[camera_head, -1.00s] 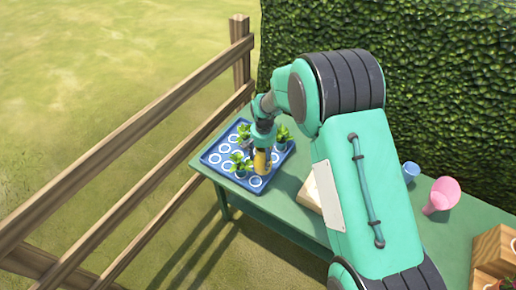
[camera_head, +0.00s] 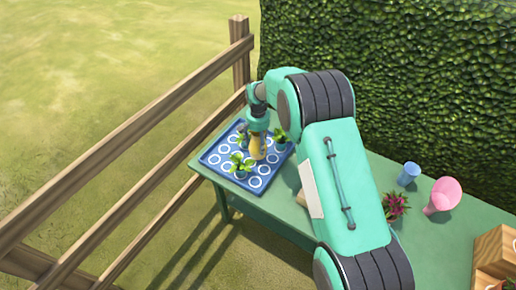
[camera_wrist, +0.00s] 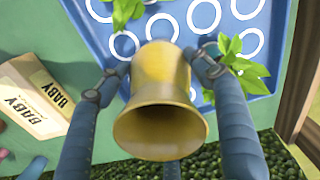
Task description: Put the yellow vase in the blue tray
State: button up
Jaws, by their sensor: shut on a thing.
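My gripper (camera_wrist: 158,88) is shut on the yellow vase (camera_wrist: 160,90), with its fingers on both sides of the vase. In the head view my gripper (camera_head: 257,130) holds the yellow vase (camera_head: 258,149) roughly upright over the blue tray (camera_head: 212,160). The blue tray also shows beneath the vase in the wrist view (camera_wrist: 180,12). I cannot tell whether the vase base touches the tray. The tray has rows of white rings and holds several small green plants, one of them (camera_head: 241,168) near its front edge.
A blue cup (camera_head: 409,173), a pink vase (camera_head: 441,195) and a pink-flowered plant (camera_head: 395,205) stand on the green table (camera_head: 440,242) to the right. A wooden crate (camera_head: 495,250) is at far right. A box marked BABY (camera_wrist: 35,95) lies beside the tray. A hedge and fence border the table.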

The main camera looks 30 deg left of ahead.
aim_at(258, 147)
jog(key=shift+f+b, duration=0.3)
jog(key=shift+f, duration=1.45)
jog(key=o, duration=1.5)
jog(key=shift+f, duration=0.1)
jog(key=shift+c, duration=0.2)
notch_tip(258, 147, up, 12)
jog(key=p, duration=0.1)
jog(key=shift+p, duration=0.3)
